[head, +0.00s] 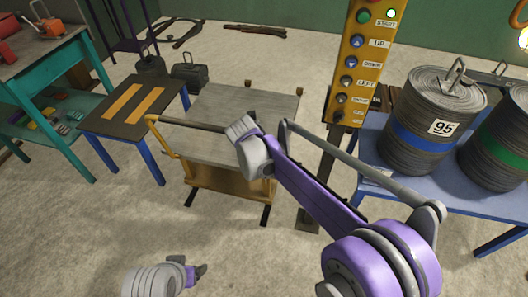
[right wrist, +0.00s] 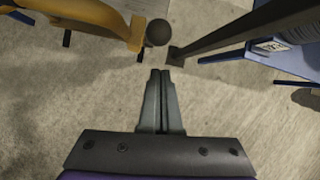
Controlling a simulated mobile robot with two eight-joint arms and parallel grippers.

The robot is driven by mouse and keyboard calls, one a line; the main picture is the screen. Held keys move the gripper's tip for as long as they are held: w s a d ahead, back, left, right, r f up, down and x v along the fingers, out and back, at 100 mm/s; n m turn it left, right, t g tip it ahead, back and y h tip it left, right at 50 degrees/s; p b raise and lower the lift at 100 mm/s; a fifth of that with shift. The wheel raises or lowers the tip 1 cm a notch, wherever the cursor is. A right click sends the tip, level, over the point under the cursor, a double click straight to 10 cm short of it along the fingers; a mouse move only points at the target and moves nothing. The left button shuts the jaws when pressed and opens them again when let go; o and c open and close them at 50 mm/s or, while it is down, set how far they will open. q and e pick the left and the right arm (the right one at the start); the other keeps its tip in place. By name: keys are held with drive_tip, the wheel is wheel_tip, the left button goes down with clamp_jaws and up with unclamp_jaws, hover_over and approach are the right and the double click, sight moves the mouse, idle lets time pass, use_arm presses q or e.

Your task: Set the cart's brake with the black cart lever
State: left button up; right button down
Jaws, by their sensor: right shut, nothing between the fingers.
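The cart (head: 215,97) stands in the middle of the head view, with a grey top, a wooden lower shelf and a yellow handle frame. In the right wrist view, a round black knob (right wrist: 158,32), seemingly the end of the black cart lever, shows beside the cart's yellow frame (right wrist: 137,34). My right gripper (right wrist: 160,73) is shut and empty, its tips just below the knob in the picture, with a visible gap. In the head view my right arm hides the gripper and lever. My left gripper (head: 199,272) is low at the bottom left, away from the cart; its jaw opening is unclear.
A yellow button panel (head: 363,62) stands on a dark post (head: 323,180) right of the cart. A blue table (head: 386,201) with large ribbed drums (head: 425,140) is farther right. A low striped table (head: 112,122) stands left. The floor in front is clear.

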use_arm(q)
drive_tip(key=shift+p+v, duration=1.05)
drive_tip(key=shift+v, duration=0.15)
use_arm(e)
wheel_tip(320, 180, up, 10)
drive_tip(key=shift+a+f, duration=0.15)
drive_tip(key=shift+a, duration=0.15)
